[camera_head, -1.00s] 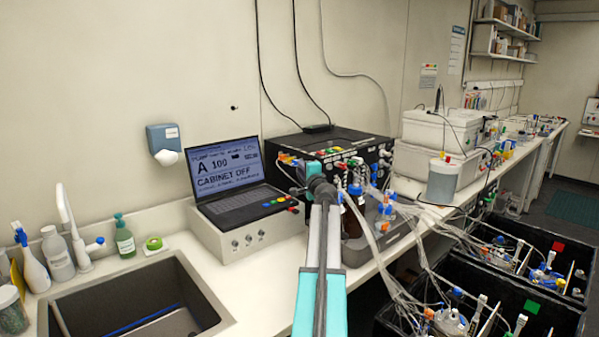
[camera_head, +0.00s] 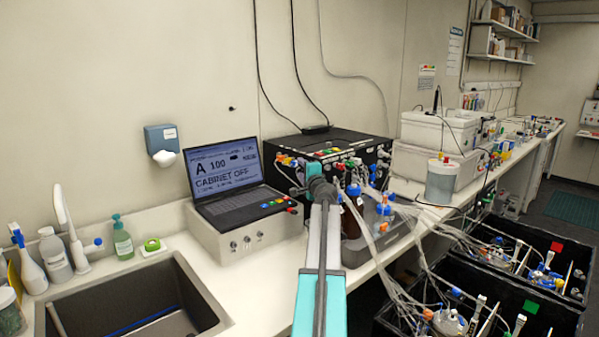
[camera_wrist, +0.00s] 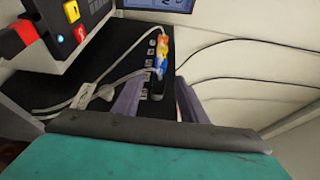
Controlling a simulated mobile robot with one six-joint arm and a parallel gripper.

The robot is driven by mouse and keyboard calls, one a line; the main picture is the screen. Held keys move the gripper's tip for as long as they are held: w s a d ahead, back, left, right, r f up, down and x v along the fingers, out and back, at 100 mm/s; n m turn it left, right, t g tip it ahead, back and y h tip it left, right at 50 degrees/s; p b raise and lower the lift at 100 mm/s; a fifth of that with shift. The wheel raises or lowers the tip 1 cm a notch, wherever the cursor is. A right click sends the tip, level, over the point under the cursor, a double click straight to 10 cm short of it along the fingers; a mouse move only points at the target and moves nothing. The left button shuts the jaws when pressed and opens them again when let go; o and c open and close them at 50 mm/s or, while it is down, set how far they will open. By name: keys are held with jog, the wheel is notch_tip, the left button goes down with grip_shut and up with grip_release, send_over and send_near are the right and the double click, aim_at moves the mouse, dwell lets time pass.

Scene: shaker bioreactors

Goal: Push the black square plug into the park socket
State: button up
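My gripper (camera_wrist: 160,88) reaches down over the black cabinet's panel in the wrist view. Its two grey-purple fingers stand apart, with a small dark shape (camera_wrist: 156,90) between their tips. The shape may be the black square plug, but it blends into the dark panel. I cannot tell whether the fingers touch it. The park socket cannot be made out. In the head view my arm points at the front of the black cabinet (camera_head: 335,142), and the fingertips are hidden.
Orange, yellow and blue connectors (camera_wrist: 161,58) sit in a row just beyond the fingertips. Pale cables (camera_wrist: 95,97) lie left of the fingers. The laptop (camera_head: 228,178) stands left of the cabinet. Bottles and tubing (camera_head: 385,215) crowd the right side.

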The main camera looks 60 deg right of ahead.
jog(key=shift+s+a, duration=0.15)
jog(key=shift+s, duration=0.05)
jog(key=b+v, duration=0.3)
jog(key=v, duration=1)
jog(key=shift+a, duration=0.15)
jog(key=shift+s, duration=0.15)
dwell(1.0)
